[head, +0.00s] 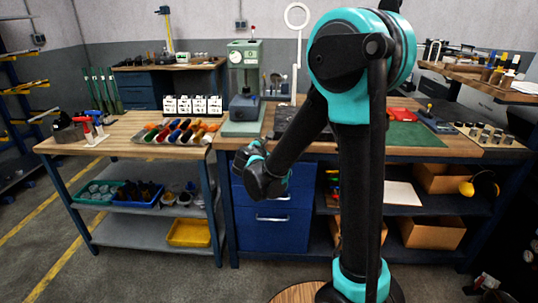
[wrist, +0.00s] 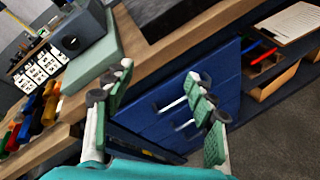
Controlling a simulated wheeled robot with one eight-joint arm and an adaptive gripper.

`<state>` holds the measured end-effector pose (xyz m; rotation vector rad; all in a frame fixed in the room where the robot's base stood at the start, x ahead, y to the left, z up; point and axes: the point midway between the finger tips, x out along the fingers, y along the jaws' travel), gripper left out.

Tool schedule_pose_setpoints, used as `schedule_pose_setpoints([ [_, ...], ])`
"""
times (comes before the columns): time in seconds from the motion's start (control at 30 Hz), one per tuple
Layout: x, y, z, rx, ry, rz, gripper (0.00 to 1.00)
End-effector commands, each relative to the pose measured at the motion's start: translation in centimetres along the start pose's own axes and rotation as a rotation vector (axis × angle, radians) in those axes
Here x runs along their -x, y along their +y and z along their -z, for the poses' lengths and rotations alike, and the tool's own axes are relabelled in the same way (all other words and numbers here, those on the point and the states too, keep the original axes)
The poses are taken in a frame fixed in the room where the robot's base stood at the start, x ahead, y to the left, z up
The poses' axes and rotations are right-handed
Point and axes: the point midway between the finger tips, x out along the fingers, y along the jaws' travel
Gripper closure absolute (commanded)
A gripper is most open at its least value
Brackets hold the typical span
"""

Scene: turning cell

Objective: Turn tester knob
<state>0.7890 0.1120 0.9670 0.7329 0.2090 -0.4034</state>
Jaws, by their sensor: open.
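The tester (head: 245,62) is a pale green bench machine with a round dial. It stands on the workbench, left of my arm in the head view. In the wrist view its grey block (wrist: 85,32) and pale green base (wrist: 92,66) show at upper left. A dark round knob (wrist: 70,43) faces out from that block. My gripper (wrist: 162,78) has its two green-padded fingers spread wide with nothing between them. It points at the blue drawer front, below and to the right of the tester, apart from it. In the head view its fingers are small and partly hidden.
The workbench edge (wrist: 180,48) runs across above my fingers. Blue drawers (head: 272,215) with bar handles sit under it. A side table (head: 120,135) at left holds several coloured-handled tools (head: 180,131). A green mat (head: 402,134) lies at right. Open floor lies in front.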

Motion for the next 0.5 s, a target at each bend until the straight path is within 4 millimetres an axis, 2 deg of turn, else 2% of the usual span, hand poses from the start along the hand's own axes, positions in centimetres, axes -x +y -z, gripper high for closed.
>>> schedule_pose_setpoints([
  [0.2,0.0,-1.7,-0.7,-0.074,0.012,0.039,0.44],
  [0.5,0.1,-1.9,-0.8,-0.087,0.014,0.045,0.44],
])
